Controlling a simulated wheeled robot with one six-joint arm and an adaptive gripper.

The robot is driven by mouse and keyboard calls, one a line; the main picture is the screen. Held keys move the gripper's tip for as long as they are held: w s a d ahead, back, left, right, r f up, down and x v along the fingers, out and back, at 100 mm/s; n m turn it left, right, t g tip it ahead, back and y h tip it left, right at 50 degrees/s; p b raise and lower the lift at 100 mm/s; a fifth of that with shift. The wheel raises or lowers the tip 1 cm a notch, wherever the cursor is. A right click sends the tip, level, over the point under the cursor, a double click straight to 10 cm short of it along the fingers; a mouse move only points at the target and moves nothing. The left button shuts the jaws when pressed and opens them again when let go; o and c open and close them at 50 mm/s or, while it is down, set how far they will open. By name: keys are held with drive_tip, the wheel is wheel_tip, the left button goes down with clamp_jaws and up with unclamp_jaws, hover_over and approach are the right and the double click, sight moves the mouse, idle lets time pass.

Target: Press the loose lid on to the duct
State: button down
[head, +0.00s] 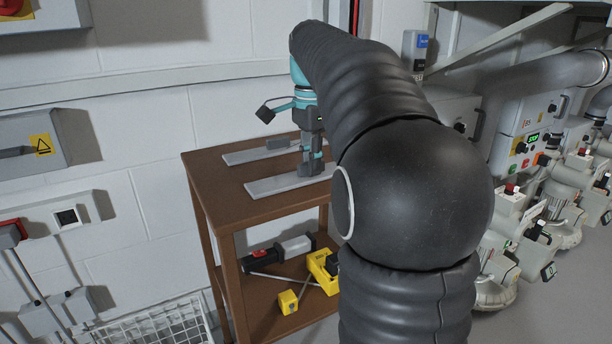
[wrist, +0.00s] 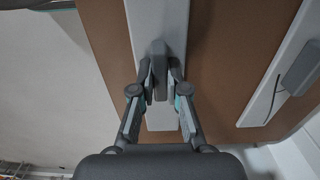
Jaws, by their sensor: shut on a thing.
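My gripper (head: 311,168) is low over the brown table, pointing down at the nearer long, pale grey strip (head: 270,187). In the wrist view my gripper (wrist: 159,92) is shut on a dark grey upright block (wrist: 159,58). This block sits over the middle of that strip (wrist: 158,20); the fingers hide whether they touch. A second pale strip lies parallel, farther back (head: 238,157) and at the right of the wrist view (wrist: 262,95). A dark grey block (wrist: 303,66) lies on it. I cannot tell which strip or piece is the loose lid.
The wooden table (head: 215,190) has bare top around the strips. Its lower shelf holds a yellow tool (head: 322,268), a yellow block (head: 288,302) and a black-and-white tool (head: 293,246). A white wall stands behind. Pipes and valve machinery (head: 570,190) are at the right.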

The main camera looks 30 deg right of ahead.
drive_tip(key=shift+r+p, duration=2.9)
drive_tip(key=shift+r, duration=0.1)
